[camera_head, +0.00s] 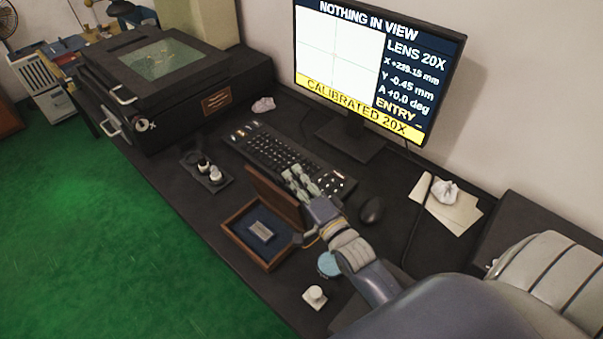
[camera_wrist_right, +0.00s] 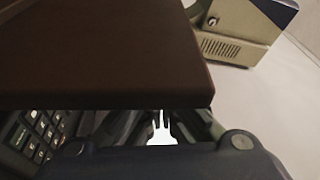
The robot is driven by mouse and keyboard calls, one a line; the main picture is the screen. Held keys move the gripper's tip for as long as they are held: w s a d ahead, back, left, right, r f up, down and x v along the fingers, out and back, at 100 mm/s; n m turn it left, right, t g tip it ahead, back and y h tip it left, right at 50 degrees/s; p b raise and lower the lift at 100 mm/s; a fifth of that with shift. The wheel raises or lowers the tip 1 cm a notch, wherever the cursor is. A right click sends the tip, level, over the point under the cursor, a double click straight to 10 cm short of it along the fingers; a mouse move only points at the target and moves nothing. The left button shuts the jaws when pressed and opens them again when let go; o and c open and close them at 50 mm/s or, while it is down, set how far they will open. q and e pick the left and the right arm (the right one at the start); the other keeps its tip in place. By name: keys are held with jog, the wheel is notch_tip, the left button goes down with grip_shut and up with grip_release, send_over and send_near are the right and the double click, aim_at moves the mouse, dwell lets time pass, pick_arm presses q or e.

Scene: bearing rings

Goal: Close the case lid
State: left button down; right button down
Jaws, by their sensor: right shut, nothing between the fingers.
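The wooden case (camera_head: 236,249) stands open on the dark desk with a small metal block (camera_head: 261,231) on its blue lining. Its lid (camera_head: 268,192) is raised, standing up along the keyboard side of the case. My right gripper (camera_head: 296,180) is shut and empty, behind the lid and over the keyboard's right part. In the right wrist view the lid (camera_wrist_right: 110,60) fills the upper left as a dark brown slab, close in front of the gripper (camera_wrist_right: 160,124). I cannot tell whether the fingers touch it. My left gripper is not in view.
The keyboard (camera_head: 268,150) lies behind the case, with a monitor (camera_head: 375,70) beyond it and a mouse (camera_head: 371,210) to the right. A blue round item (camera_head: 328,264) and a white knob (camera_head: 315,296) lie near my right arm. A tray with small parts (camera_head: 207,172) is left.

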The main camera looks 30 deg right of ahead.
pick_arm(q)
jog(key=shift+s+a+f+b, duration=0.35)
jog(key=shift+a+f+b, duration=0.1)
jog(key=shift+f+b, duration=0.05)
pick_arm(e)
jog(key=s+a+f+n+t+y, duration=0.1)
jog(key=s+a+f+n, duration=0.1)
jog(key=a+n, duration=0.5)
jog(key=shift+s+a+n+y, duration=0.4)
jog(key=shift+s+a, duration=0.4)
jog(key=shift+a, duration=0.85)
